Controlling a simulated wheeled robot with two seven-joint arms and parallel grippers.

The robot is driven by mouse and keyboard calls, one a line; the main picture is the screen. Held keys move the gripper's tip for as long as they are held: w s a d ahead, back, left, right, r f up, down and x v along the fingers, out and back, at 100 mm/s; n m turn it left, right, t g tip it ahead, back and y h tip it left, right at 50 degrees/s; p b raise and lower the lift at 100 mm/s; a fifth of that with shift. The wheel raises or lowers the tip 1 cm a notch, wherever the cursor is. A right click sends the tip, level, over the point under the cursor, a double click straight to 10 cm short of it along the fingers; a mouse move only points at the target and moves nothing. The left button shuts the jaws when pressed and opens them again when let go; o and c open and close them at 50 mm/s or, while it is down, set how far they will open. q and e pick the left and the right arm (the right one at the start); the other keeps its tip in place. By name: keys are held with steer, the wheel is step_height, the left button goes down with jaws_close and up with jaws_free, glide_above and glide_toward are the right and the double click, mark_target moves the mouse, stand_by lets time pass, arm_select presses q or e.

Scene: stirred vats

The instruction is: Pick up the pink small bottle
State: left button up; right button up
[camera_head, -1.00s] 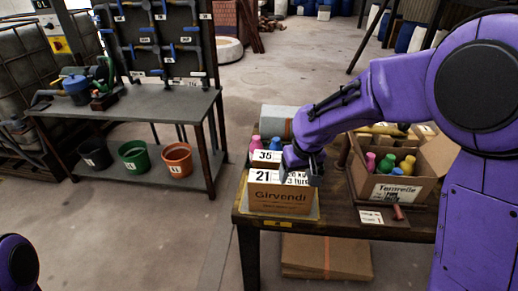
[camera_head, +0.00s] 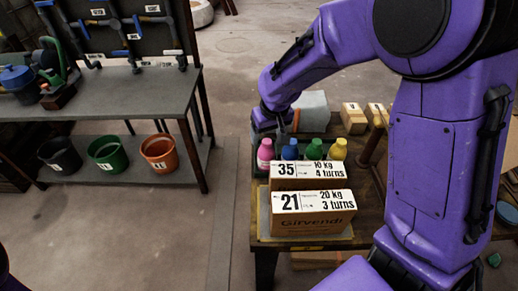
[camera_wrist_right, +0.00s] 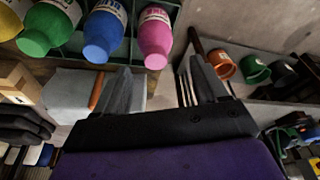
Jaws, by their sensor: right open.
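The pink small bottle (camera_head: 265,153) stands at the left end of a row of bottles on the table, behind the cartons. It also shows at the top of the right wrist view (camera_wrist_right: 155,38). My right gripper (camera_head: 272,127) is just behind and above the pink bottle in the head view. In the wrist view its two fingers (camera_wrist_right: 162,82) are spread with nothing between them, and the pink bottle lies beyond their tips. My left gripper is not in view.
A blue bottle (camera_head: 290,150), a green bottle (camera_head: 314,150) and a yellow bottle (camera_head: 338,150) stand close beside the pink one. Cartons 35 (camera_head: 306,173) and 21 (camera_head: 312,214) stand in front. A grey block (camera_head: 313,110) is behind. My right arm covers the table's right part.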

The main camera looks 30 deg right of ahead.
mark_target(266, 148)
steer(key=x, duration=0.8)
steer(key=shift+d+f, duration=0.3)
steer(key=shift+d, duration=0.1)
steer(key=shift+r, duration=0.1)
steer(key=c, duration=1)
